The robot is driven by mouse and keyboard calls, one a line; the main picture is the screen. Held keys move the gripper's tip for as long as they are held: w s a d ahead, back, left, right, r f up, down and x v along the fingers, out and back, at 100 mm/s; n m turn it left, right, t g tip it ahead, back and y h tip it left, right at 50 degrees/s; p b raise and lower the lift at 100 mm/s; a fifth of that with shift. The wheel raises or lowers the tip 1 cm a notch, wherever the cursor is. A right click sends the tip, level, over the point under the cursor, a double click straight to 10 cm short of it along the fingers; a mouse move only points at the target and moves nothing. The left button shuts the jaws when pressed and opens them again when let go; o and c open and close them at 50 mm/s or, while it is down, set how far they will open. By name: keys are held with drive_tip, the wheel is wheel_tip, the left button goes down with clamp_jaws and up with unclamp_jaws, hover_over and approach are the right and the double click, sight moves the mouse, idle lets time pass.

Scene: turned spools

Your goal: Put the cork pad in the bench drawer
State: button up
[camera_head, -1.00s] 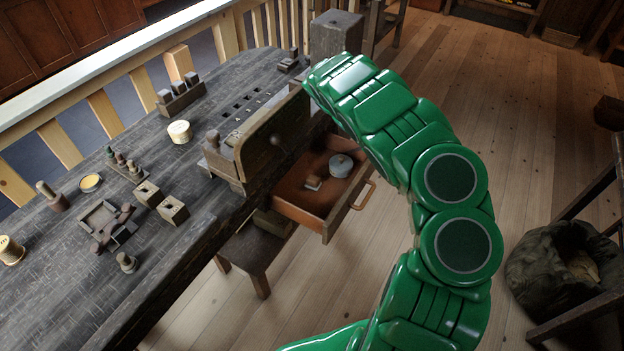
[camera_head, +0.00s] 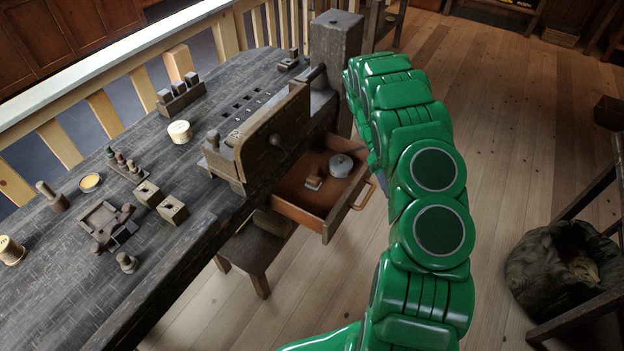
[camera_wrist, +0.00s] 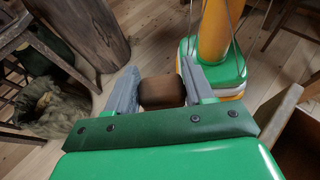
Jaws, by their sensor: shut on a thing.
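In the wrist view my gripper (camera_wrist: 160,84) is shut on a brown, rounded block, which I take to be the cork pad (camera_wrist: 162,92). It sits between the two grey fingers, clear of any surface that I can make out. The bench drawer (camera_head: 340,215) is pulled out under the bench in the head view. Inside it are a small brown block (camera_head: 313,183) and a round pale tin (camera_head: 341,165). Part of the drawer also seems to show at the right edge of the wrist view (camera_wrist: 281,108).
The dark bench (camera_head: 75,255) carries spools, blocks and racks. An upright wooden panel (camera_head: 272,138) stands above the drawer, and a square post (camera_head: 337,45) rises behind it. A stool (camera_head: 252,250) is below. A dark sack (camera_head: 540,265) lies at the right. Floor right of the drawer is open.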

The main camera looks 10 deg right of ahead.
drive_tip(key=s+a+f+m+t+y, duration=0.2)
drive_tip(key=s+a+m+t+y, duration=0.15)
drive_tip(key=a+m+y, duration=0.35)
drive_tip(key=s+a+f+m+t+y, duration=0.25)
drive_tip(key=a+m+t+y, duration=0.25)
drive_tip(key=a+m+y, duration=0.25)
drive_tip(key=w+a+r+m+t, duration=0.4)
drive_tip(key=a+r+m+t, duration=0.5)
drive_tip(key=a+t, duration=0.1)
drive_tip(key=w+f, duration=1.2)
drive_tip(key=w, duration=0.2)
drive_tip(key=shift+f+h, duration=0.35)
drive_tip(key=shift+h, duration=0.1)
idle(0.6)
drive_tip(key=shift+w+f, duration=0.1)
drive_tip(key=shift+f, duration=0.5)
